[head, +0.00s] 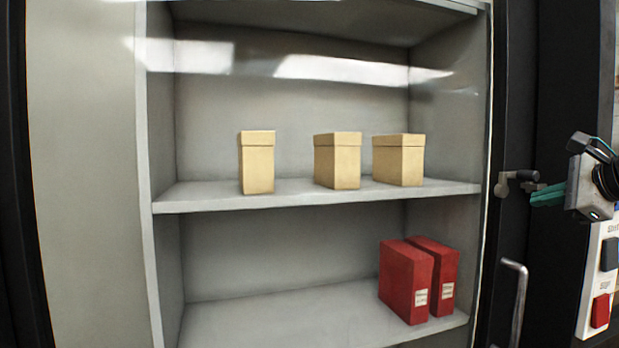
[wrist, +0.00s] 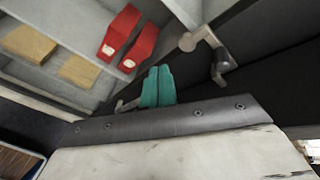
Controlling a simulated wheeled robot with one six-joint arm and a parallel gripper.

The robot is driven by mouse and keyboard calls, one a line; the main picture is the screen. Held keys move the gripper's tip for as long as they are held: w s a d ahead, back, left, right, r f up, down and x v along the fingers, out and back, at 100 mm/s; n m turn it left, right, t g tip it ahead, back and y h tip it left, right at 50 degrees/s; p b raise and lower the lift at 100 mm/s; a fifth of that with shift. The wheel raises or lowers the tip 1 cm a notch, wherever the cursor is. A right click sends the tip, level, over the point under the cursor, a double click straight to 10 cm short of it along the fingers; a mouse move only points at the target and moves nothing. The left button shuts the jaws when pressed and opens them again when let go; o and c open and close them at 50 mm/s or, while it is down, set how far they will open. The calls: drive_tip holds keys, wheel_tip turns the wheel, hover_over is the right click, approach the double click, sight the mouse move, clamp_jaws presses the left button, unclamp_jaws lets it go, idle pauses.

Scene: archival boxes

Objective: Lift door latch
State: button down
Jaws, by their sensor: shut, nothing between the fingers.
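The door latch (head: 515,181) is a small metal lever on the dark door frame, right of the shelves. In the wrist view a metal piece that looks like the latch (wrist: 127,104) shows just left of my fingers. My gripper (head: 546,195) has teal fingers pointing left at the latch, close to its right end. In the wrist view my gripper (wrist: 157,88) is shut with nothing held. Whether the fingertips touch the latch cannot be told. A bent metal handle (head: 517,296) sits below the latch; it also shows in the wrist view (wrist: 208,50).
Behind glare-streaked glass, several tan boxes (head: 338,160) stand on the upper shelf (head: 300,196) and two red boxes (head: 407,280) on the lower shelf. A white panel with a red button (head: 600,311) is at the right. Dark framing surrounds the latch.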

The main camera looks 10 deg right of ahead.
drive_tip(key=s+d+r+m+t+h, duration=0.1)
drive_tip(key=s+d+r+m+h, duration=0.1)
drive_tip(key=d, duration=0.6)
drive_tip(key=shift+s+r+m+t+h, duration=0.3)
drive_tip(key=shift+s+r+m+h, duration=0.15)
drive_tip(key=shift+r+m, duration=0.45)
drive_tip(key=shift+w+d+f, duration=0.1)
drive_tip(key=x, duration=0.9)
drive_tip(key=shift+w+f, duration=0.2)
drive_tip(key=shift+w, duration=0.2)
drive_tip(key=shift+s+d+r, duration=0.1)
drive_tip(key=shift+r, duration=0.05)
